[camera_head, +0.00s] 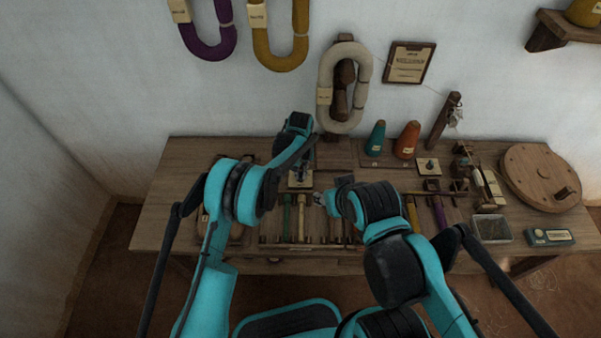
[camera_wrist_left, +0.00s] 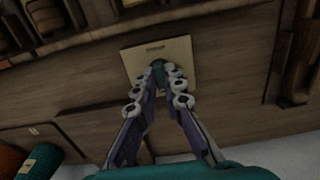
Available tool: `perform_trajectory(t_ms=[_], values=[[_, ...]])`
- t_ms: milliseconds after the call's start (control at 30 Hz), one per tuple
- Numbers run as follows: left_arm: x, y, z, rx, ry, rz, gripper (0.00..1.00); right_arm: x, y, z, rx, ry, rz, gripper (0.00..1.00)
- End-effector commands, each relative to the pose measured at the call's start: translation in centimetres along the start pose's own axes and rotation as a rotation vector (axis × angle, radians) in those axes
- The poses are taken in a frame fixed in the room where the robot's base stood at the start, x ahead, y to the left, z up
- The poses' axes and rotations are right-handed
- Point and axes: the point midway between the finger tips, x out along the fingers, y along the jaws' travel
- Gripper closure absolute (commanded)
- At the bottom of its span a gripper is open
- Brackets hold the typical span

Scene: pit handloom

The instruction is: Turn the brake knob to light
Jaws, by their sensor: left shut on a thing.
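A pale square plate (camera_wrist_left: 182,50) with small dark lettering lies flat on the wooden bench in the left wrist view. A small dark teal knob (camera_wrist_left: 158,68) stands on it, partly hidden by my fingers. My left gripper (camera_wrist_left: 159,82) is shut on this knob, with a fingertip on each side. In the head view my left gripper (camera_head: 300,177) points down at the same plate (camera_head: 293,184), and the knob is hidden there. The plate's lettering is too small to read. My right gripper (camera_head: 320,199) is low over the bench's middle, and its fingers are too small to judge.
A teal cone (camera_head: 375,139) and an orange cone (camera_head: 407,140) stand behind. Another pale plate (camera_head: 428,166) with a small knob lies to the right. Several coloured rods lie along the front. A round wooden disc (camera_head: 543,176) and a metal tray (camera_head: 492,229) are at right.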

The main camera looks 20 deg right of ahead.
Motion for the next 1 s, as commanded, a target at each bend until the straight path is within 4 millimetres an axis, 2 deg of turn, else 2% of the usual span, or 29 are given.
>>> perform_trajectory(t_ms=[133, 200, 233, 533, 633, 767, 1000], values=[[-0.1, 0.0, -0.1, -0.001, 0.003, 0.000, 1.00, 0.0, 0.0, 0.0, 0.000, 0.000, 0.000, 0.60], [-0.1, 0.0, -0.1, -0.001, 0.003, 0.000, 0.78, 0.0, 0.0, 0.0, 0.000, 0.000, 0.000, 0.60], [-0.1, 0.0, -0.1, -0.001, 0.003, 0.000, 0.70, 0.0, 0.0, 0.0, 0.000, 0.000, 0.000, 0.60], [-0.1, 0.0, 0.0, -0.001, 0.001, 0.000, 0.70, 0.0, 0.0, 0.0, 0.000, 0.000, 0.000, 0.60], [-0.7, 0.0, 0.0, -0.001, 0.001, 0.000, 0.70, 0.0, 0.0, 0.0, 0.000, 0.000, 0.000, 0.60], [-2.7, 0.0, 0.0, -0.001, 0.001, 0.000, 0.70, 0.0, 0.0, 0.0, 0.000, 0.000, 0.000, 0.60], [-8.0, 0.0, -0.1, -0.001, 0.001, 0.000, 0.70, 0.0, 0.0, 0.0, 0.000, 0.000, 0.000, 0.60]])
